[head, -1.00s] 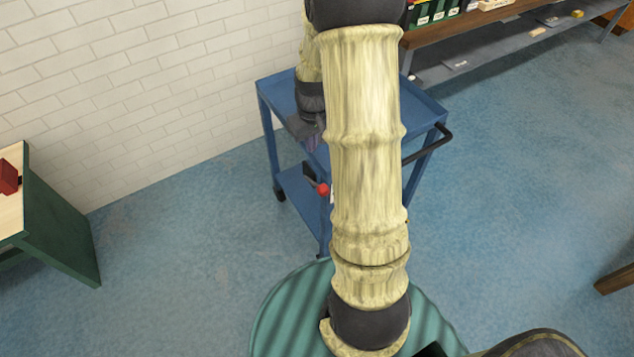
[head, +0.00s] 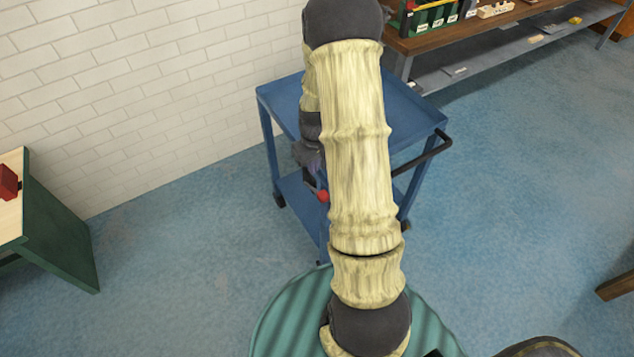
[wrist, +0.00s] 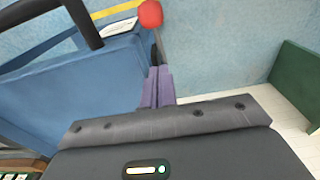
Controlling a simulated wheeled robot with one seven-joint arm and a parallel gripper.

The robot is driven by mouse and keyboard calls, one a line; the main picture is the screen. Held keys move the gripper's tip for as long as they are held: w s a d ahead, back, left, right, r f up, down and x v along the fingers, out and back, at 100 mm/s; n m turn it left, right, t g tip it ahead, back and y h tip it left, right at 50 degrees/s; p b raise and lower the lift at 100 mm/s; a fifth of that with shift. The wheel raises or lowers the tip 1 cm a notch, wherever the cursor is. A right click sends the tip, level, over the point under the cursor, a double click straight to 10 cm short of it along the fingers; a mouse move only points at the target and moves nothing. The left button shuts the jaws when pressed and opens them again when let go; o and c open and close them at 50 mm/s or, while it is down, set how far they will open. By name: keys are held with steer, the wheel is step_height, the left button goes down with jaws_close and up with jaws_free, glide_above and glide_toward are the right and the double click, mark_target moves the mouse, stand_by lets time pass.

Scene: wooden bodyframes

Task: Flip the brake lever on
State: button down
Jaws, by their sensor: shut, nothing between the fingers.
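The brake lever shows in the wrist view as a round red knob (wrist: 150,13) on a thin grey rod, beside the blue cart (wrist: 75,90). In the head view its red knob (head: 323,196) shows low at the cart's near left side, partly behind my arm. My gripper (wrist: 155,88) is shut and empty, its purple fingers together and pointing along the rod. The fingertips look close to the rod; I cannot tell whether they touch it. In the head view my gripper (head: 316,166) is just above the knob, mostly hidden by my arm.
The cart has a black push handle (head: 428,152) on its right. A white brick wall (head: 130,90) stands behind it. A green-sided bench (head: 55,230) is at left, and a stocked shelf bench (head: 470,35) at back right. Blue floor is clear around the cart.

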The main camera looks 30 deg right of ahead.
glide_above(315, 189)
steer(key=f, duration=0.5)
steer(key=shift+s+f, duration=0.1)
steer(key=shift+s, duration=0.15)
steer(key=shift+s+f, duration=0.3)
steer(key=shift+f, duration=0.3)
steer(key=shift+d+f, duration=0.1)
steer(key=shift+d, duration=0.05)
